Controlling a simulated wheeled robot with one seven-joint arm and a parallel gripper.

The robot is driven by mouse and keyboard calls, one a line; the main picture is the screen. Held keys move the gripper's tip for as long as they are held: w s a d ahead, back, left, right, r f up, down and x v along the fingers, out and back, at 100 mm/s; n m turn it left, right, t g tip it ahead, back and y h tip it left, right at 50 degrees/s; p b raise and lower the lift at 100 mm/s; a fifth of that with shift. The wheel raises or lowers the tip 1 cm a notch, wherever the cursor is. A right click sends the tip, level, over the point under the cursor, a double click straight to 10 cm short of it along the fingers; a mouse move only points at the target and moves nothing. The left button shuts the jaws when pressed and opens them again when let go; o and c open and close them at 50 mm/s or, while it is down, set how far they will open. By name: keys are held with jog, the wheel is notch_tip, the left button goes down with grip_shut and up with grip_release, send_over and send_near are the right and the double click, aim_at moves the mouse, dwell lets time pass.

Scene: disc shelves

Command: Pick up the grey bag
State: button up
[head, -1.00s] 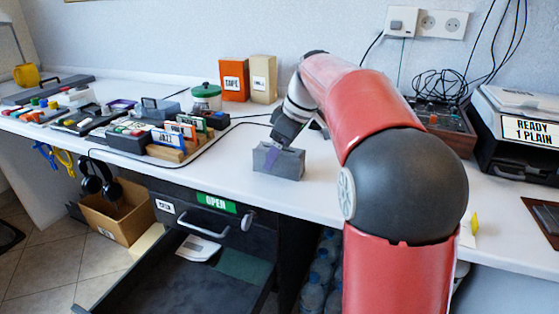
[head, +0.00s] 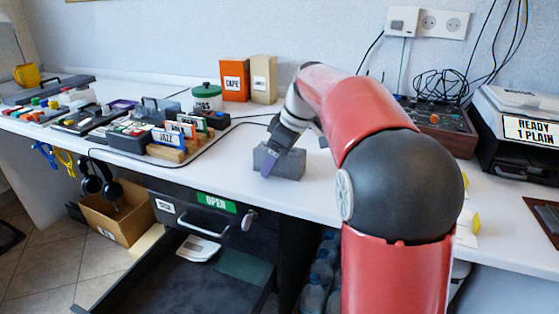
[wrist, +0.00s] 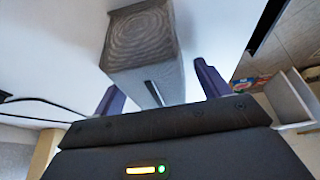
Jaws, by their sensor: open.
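The grey bag (head: 290,164) is a small box-shaped grey block standing on the white worktop near its front edge, above the open drawer. My gripper (head: 268,163) is at its upper left part, with one purple finger in front of its near face; the other finger is hidden in the head view. In the wrist view the grey bag (wrist: 145,45) shows a wavy-grained face and reaches between the two purple fingers. My gripper (wrist: 160,90) is open, with gaps between the fingers and the bag.
A wooden rack of labelled cases (head: 178,140) stands to the left. The open drawer (head: 190,275) juts out below. The worktop just left of the bag is clear.

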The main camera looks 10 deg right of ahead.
jog(key=shift+r, duration=0.1)
jog(key=c, duration=1.2)
